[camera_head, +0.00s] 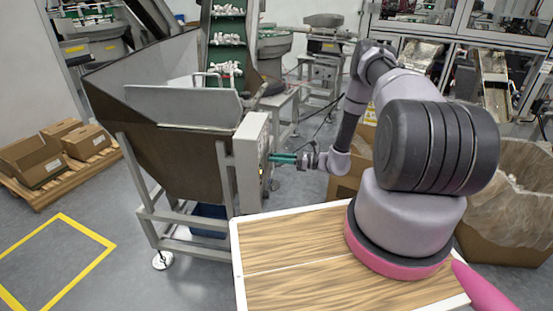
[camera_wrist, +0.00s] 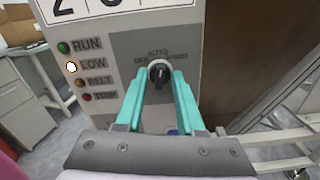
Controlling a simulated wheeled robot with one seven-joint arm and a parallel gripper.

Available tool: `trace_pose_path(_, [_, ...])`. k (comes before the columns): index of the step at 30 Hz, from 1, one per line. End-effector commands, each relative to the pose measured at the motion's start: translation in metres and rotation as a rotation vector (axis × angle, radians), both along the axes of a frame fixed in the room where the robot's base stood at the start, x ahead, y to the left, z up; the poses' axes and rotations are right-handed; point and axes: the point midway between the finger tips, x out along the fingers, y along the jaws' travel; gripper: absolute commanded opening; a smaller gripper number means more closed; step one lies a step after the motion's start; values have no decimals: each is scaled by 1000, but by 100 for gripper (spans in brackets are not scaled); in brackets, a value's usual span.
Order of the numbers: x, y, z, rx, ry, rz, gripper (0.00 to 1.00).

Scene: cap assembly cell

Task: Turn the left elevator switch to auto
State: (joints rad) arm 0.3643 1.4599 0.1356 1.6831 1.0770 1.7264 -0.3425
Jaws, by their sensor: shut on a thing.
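The elevator switch is a black rotary knob (camera_wrist: 159,73) on a grey plate with the labels OFF, AUTO and HAND around its top. My gripper (camera_wrist: 160,78) has its teal fingers on either side of the knob and is shut on it. The knob looks roughly upright, under AUTO, but the fingers partly cover it and its exact setting is hard to tell. In the head view my gripper (camera_head: 270,159) reaches left to the face of the white control box (camera_head: 248,165); the knob itself cannot be made out there.
Beside the knob are a green RUN lamp (camera_wrist: 64,48), a bright LOW lamp (camera_wrist: 71,66) and two more lamps. The box is on the side of a brown hopper (camera_head: 170,155) on a metal frame. Cardboard boxes (camera_head: 87,141) sit on a pallet at left.

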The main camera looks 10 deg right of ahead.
Motion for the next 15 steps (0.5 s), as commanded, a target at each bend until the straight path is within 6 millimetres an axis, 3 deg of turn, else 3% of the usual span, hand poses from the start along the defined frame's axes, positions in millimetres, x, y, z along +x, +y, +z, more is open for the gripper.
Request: trace_pose_path(15, [0, -1, -1, -71, -172, -2, 0])
